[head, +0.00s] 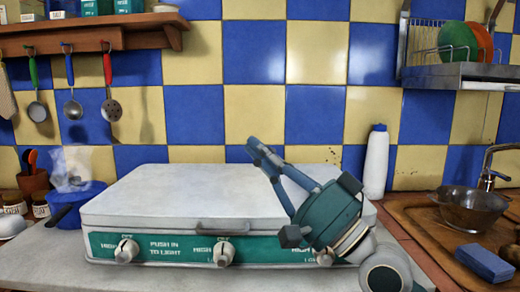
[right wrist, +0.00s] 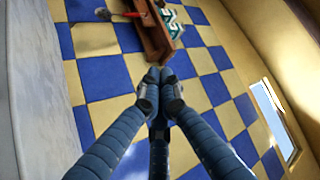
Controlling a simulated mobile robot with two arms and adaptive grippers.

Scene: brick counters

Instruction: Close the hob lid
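The hob (head: 180,246) stands on the counter, with a green front panel and white knobs. Its white lid (head: 170,190) lies flat over the top, with a handle (head: 222,228) at the front edge. My right gripper (head: 258,148) is over the right half of the lid, its fingers pointing up and left. In the right wrist view its fingertips (right wrist: 158,76) come together with nothing visible between them. The gripper and arm hide part of the lid's right side and a knob. My left gripper is not in view.
A blue pot (head: 72,205) stands at the hob's left. A white bottle (head: 376,162) stands behind at the right. A wooden shelf (head: 95,36) with hanging utensils and a dish rack (head: 455,76) are on the tiled wall. A metal bowl (head: 470,206) and blue sponge (head: 485,262) are at right.

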